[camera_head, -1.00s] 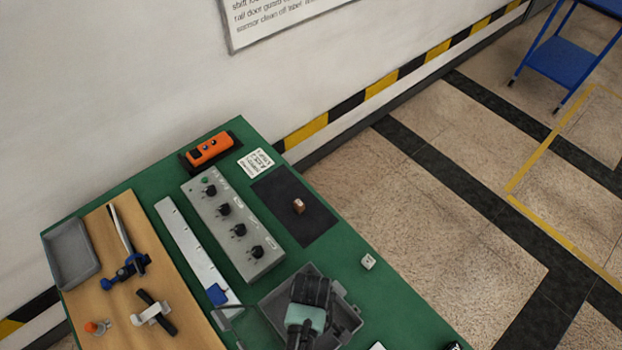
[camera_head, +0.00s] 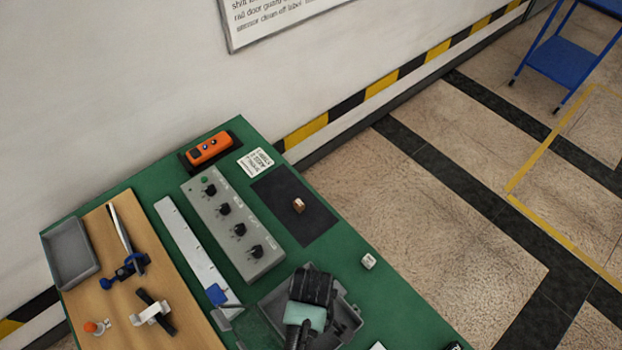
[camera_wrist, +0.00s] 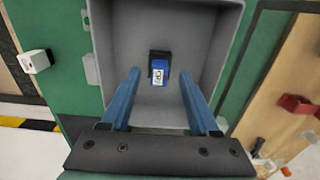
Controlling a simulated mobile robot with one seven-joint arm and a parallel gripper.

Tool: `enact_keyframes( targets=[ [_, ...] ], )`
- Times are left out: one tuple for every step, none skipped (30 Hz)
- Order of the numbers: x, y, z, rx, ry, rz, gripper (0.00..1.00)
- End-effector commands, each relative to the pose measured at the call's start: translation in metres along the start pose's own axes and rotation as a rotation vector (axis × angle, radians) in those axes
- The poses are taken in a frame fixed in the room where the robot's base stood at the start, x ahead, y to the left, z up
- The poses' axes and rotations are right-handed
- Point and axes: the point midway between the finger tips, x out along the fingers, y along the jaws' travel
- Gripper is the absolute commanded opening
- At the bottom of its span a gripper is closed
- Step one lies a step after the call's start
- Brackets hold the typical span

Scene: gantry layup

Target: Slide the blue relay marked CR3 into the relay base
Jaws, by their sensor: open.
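A blue relay (camera_wrist: 159,72) with a white label and a black part at its upper end lies on the floor of a deep grey bin in the wrist view. The label's letters are too small to read surely. My gripper (camera_wrist: 160,76) is open, its two blue fingers pointing into the bin on either side of the relay, apart from it. In the head view my gripper (camera_head: 312,286) is over the grey bin (camera_head: 350,316) and hides the relay. I cannot pick out the relay base with certainty.
A grey panel with black knobs (camera_head: 235,230) and a pale rail with a blue piece (camera_head: 216,294) stand left of the bin. A white cube (camera_head: 368,261) is to its right. A brown block (camera_head: 299,205) sits on a black mat (camera_head: 275,190).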

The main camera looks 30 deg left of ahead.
Motion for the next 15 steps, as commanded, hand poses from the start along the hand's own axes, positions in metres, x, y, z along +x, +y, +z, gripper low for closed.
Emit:
enact_keyframes(
  targets=[
    [-0.011,0.001,-0.001,0.000,0.003,0.004,0.61],
    [-0.018,0.001,-0.001,0.000,0.003,0.004,0.61],
    [-0.026,0.001,-0.001,0.000,0.003,0.004,0.61],
    [-0.032,0.001,-0.001,0.000,0.004,0.005,0.61],
    [-0.039,0.002,-0.001,0.000,0.004,0.005,0.61],
    [-0.047,0.001,-0.001,0.000,0.004,0.005,0.61],
    [-0.052,0.001,-0.001,0.000,0.003,0.004,0.61],
    [-0.058,0.001,-0.001,0.000,0.004,0.005,0.61],
    [-0.066,0.001,-0.001,0.000,0.004,0.005,0.61],
    [-0.070,0.001,-0.001,0.000,0.003,0.004,0.61],
    [-0.075,0.001,-0.001,0.000,0.003,0.004,0.61],
    [-0.081,0.001,-0.001,0.000,0.003,0.004,0.61],
    [-0.085,0.001,-0.001,0.000,0.002,0.004,0.61],
    [-0.088,0.001,-0.001,0.000,0.002,0.003,0.61],
    [-0.091,0.001,-0.001,0.000,0.002,0.003,0.61]
  ],
)
